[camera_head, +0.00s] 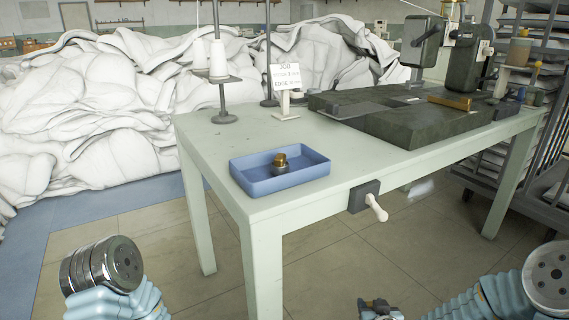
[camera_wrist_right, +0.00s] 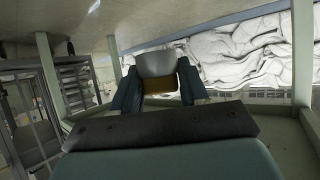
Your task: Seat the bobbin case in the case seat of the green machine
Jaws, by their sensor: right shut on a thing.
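My right gripper (camera_head: 380,308) is low at the bottom edge of the head view, in front of and below the table. In the right wrist view its two dark fingers (camera_wrist_right: 158,84) are shut on a small part (camera_wrist_right: 158,62), light grey with a brass-brown section; it looks like the bobbin case, though I cannot tell for certain. A similar brass-topped grey piece (camera_head: 280,163) stands in a blue tray (camera_head: 250,183) on the table. The dark green machine (camera_head: 390,130) lies along the table's right half. I cannot make out its case seat. My left gripper is not in view.
The pale green table (camera_head: 215,150) carries thread stands (camera_head: 222,90) and a small sign (camera_head: 286,80). A dark box with a white handle (camera_head: 376,207) juts from its front edge. White duvet heaps (camera_head: 90,110) lie behind; a dark rack (camera_head: 535,130) stands right. The floor in front is clear.

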